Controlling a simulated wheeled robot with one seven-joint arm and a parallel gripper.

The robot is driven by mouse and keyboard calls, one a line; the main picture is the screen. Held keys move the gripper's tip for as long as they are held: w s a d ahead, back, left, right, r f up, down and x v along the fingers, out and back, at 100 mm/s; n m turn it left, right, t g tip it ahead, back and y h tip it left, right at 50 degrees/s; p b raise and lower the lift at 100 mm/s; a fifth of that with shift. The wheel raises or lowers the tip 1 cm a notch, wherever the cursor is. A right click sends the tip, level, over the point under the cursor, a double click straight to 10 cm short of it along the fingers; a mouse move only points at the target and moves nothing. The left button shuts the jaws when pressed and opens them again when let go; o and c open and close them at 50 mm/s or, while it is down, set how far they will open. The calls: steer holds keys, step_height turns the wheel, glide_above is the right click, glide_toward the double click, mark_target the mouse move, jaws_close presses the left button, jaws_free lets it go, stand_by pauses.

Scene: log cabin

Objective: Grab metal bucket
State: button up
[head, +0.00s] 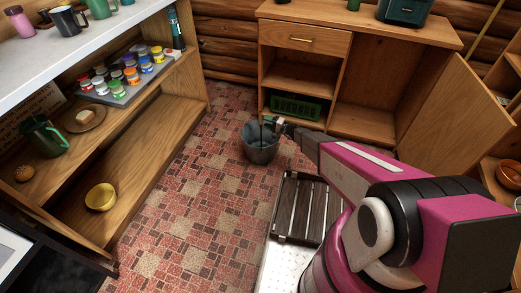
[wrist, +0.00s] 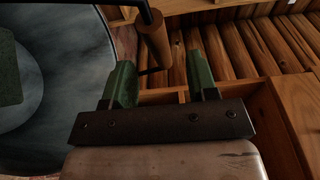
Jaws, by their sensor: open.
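The grey metal bucket (head: 260,152) stands upright on the tiled floor in front of the wooden cabinet. In the wrist view the bucket (wrist: 75,75) fills the left side, and part of a dark green shape shows inside it. Its dark wire handle has a brown wooden grip (wrist: 154,42). My gripper (head: 272,122) is at the bucket's upper rim in the head view. In the wrist view my gripper (wrist: 160,72) is open, with the handle grip in line with the gap between its green fingers. I cannot tell whether a finger touches the grip.
The wooden cabinet (head: 305,55) has an open door (head: 455,110) at right and a green crate (head: 296,106) at its bottom. The floor (head: 190,200) left of the bucket is clear.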

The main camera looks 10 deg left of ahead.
mark_target(261, 119)
steer(key=x, duration=0.4)
steer(key=shift+a, duration=0.35)
steer(key=shift+c, duration=0.3)
jaws_close()
stand_by(0.8)
